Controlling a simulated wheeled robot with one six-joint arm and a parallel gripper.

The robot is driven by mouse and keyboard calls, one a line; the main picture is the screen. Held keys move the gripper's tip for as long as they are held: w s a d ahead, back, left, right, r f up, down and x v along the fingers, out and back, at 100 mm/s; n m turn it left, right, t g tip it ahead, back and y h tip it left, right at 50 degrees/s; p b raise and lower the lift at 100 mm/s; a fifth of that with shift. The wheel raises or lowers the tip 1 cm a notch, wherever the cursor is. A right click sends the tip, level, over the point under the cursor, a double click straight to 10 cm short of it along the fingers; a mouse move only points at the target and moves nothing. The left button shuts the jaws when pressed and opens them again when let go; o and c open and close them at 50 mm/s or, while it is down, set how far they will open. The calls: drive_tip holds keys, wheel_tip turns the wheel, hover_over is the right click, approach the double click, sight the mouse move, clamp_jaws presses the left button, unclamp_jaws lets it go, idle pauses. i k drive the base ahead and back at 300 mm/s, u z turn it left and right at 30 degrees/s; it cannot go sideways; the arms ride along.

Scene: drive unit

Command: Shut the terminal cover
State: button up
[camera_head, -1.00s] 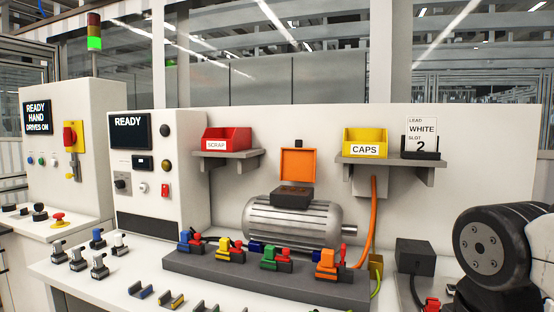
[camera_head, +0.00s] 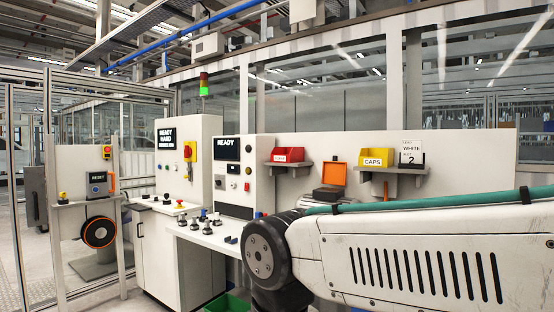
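The orange terminal cover (camera_head: 333,174) stands upright and open at the back of the dark terminal box (camera_head: 326,193). The motor (camera_head: 309,203) under the box shows only as a small grey part; my arm hides the rest of it. My arm reaches across the lower right, with a large black joint at its left end. My gripper is not in view, so its state and its place relative to the cover do not show.
A red bin (camera_head: 289,154) and a yellow CAPS bin (camera_head: 375,158) sit on shelves beside the cover. A READY panel (camera_head: 229,149) stands left of the motor. Several small parts stand on the white bench (camera_head: 205,237). Open floor lies at the far left.

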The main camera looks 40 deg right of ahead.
sight(334, 172)
drive_tip(key=u, duration=0.15)
drive_tip(key=i, duration=2.1)
drive_tip(key=z, duration=1.4)
drive_tip(key=i, duration=1.05)
drive_tip(key=z, duration=0.8)
